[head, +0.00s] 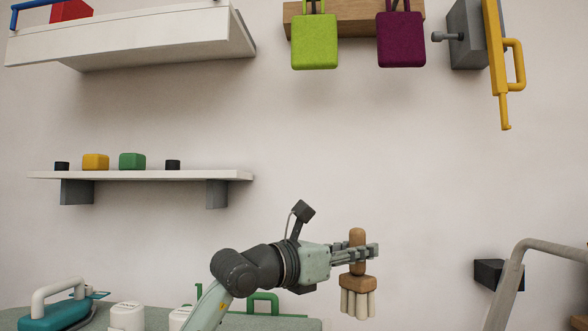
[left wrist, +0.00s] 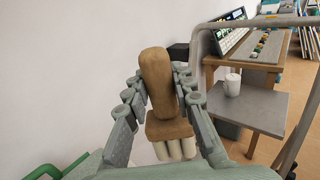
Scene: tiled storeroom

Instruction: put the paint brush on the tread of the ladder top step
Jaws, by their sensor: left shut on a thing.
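The paint brush has a brown wooden handle and block with pale bristles. My left gripper (head: 366,251) is shut on the handle of the paint brush (head: 358,282), holding it in the air with the bristles down. In the left wrist view the brush (left wrist: 168,128) sits between the fingers of my left gripper (left wrist: 162,90). The ladder's grey curved rail (head: 513,270) stands at the lower right, apart from the brush. The rail (left wrist: 197,62) also shows in the left wrist view. My right gripper is not seen.
A dark block (head: 497,272) is on the wall behind the rail. A wall shelf (head: 140,175) is at left. A green-grey surface with a teal tool (head: 62,314) is below. A grey board (left wrist: 258,110) bears a white mug (left wrist: 232,85) by a wooden table (left wrist: 250,63).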

